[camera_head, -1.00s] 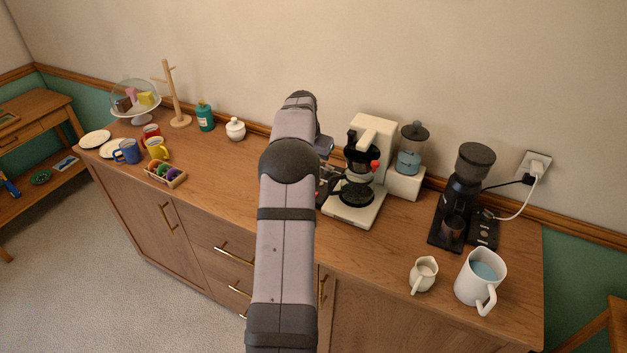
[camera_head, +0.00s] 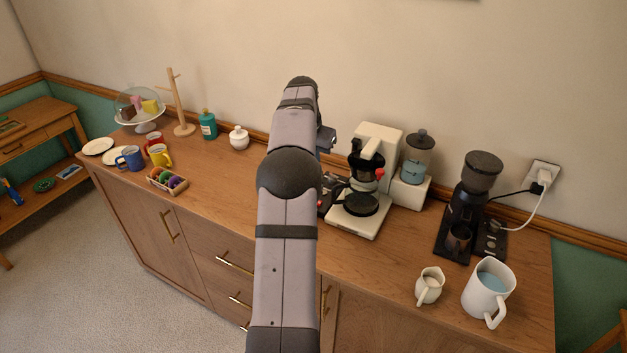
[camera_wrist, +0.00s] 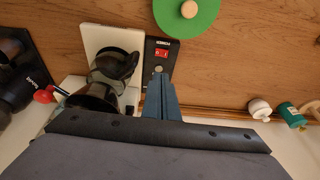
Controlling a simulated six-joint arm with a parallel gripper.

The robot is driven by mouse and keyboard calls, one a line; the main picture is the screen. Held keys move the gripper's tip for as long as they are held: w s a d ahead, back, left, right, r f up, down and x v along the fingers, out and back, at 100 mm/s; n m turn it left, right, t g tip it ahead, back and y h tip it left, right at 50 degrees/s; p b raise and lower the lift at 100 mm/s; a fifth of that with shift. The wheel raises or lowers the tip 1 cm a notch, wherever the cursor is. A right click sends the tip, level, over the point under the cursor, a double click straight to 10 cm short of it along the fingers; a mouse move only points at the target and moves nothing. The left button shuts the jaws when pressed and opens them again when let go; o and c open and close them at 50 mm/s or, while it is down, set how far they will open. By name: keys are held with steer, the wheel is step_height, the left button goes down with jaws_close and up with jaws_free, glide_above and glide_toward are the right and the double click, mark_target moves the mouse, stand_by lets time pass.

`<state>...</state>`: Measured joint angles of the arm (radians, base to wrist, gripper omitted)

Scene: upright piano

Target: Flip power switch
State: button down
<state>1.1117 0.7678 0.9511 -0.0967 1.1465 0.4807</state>
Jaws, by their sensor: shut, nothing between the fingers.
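A red power switch (camera_wrist: 161,54) sits on a narrow black unit (camera_wrist: 155,66) in the wrist view, under a small white label. In the head view the black unit (camera_head: 325,194) shows only partly, beside the coffee maker; my arm hides the rest. My gripper (camera_wrist: 161,78) is shut and empty. Its blue-grey fingers point at the black unit, with the tips just below the switch in the wrist view. I cannot tell whether they touch the unit.
The white coffee maker (camera_head: 376,145) with its dark carafe (camera_wrist: 108,82) stands close beside the black unit. A green disc with a wooden knob (camera_wrist: 205,17) lies near its other end. A grinder (camera_head: 466,205), small jug (camera_head: 429,286) and mug (camera_head: 488,291) stand at right.

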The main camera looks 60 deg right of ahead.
steer(key=shift+w+b, duration=0.55)
steer(key=shift+b, duration=0.2)
steer(key=p+x, duration=0.1)
steer(key=x, duration=0.3)
steer(key=p+x, duration=0.2)
steer(key=x, duration=0.2)
steer(key=p+x, duration=0.1)
steer(key=x, duration=0.3)
steer(key=shift+a+f, duration=0.15)
steer(key=shift+a, duration=0.2)
steer(key=shift+w+f+p, duration=0.15)
steer(key=shift+f+p, duration=0.25)
steer(key=shift+f, duration=0.4)
steer(key=shift+f, duration=0.1)
